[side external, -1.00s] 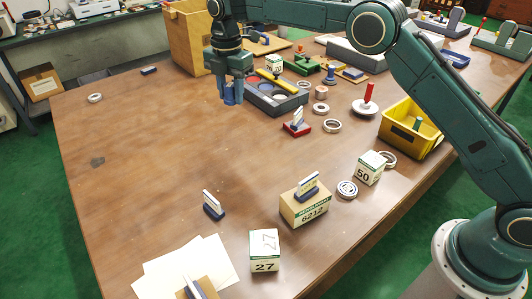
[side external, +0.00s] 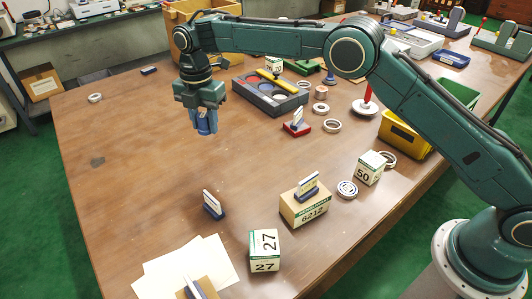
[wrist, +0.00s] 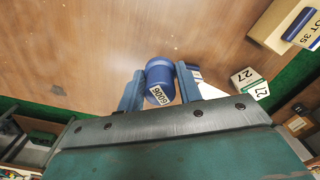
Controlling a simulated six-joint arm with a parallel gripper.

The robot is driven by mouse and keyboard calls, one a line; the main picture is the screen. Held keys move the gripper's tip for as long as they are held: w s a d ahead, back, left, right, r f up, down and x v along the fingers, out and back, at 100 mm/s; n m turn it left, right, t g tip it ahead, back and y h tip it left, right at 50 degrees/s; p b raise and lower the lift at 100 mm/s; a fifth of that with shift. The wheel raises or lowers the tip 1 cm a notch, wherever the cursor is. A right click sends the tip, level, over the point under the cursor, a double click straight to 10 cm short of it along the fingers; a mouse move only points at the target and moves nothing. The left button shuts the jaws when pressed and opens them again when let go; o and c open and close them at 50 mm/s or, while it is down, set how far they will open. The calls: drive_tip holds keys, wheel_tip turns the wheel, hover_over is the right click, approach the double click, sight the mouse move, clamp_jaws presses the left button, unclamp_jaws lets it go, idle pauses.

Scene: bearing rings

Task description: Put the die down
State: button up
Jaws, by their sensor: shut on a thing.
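The die (side external: 204,124) is a blue cylinder with a white label. In the wrist view the die (wrist: 160,80) shows the label 6009. My gripper (side external: 202,122) is shut on it and holds it above the bare brown table, left of the grey tray. In the wrist view my gripper (wrist: 160,88) has one finger on each side of the die. The die hangs clear of the table, with nothing directly under it in the side view.
The grey tray (side external: 290,107) with round recesses is behind right. A red stamp stand (side external: 297,127) is to the right. A small blue card stand (side external: 213,204), a box marked 6212 (side external: 305,208) and a box marked 27 (side external: 265,250) are nearer. The left table is mostly clear.

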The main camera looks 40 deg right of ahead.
sight(207, 133)
wheel_tip(207, 133, down, 16)
drive_tip(key=shift+r, duration=0.1)
idle(0.8)
drive_tip(key=shift+f, duration=0.2)
drive_tip(key=o, duration=1)
drive_tip(key=shift+o, duration=0.2)
wheel_tip(207, 133, up, 12)
drive_tip(key=shift+f, duration=0.1)
drive_tip(key=shift+r, duration=0.25)
drive_tip(key=shift+d+r, duration=0.1)
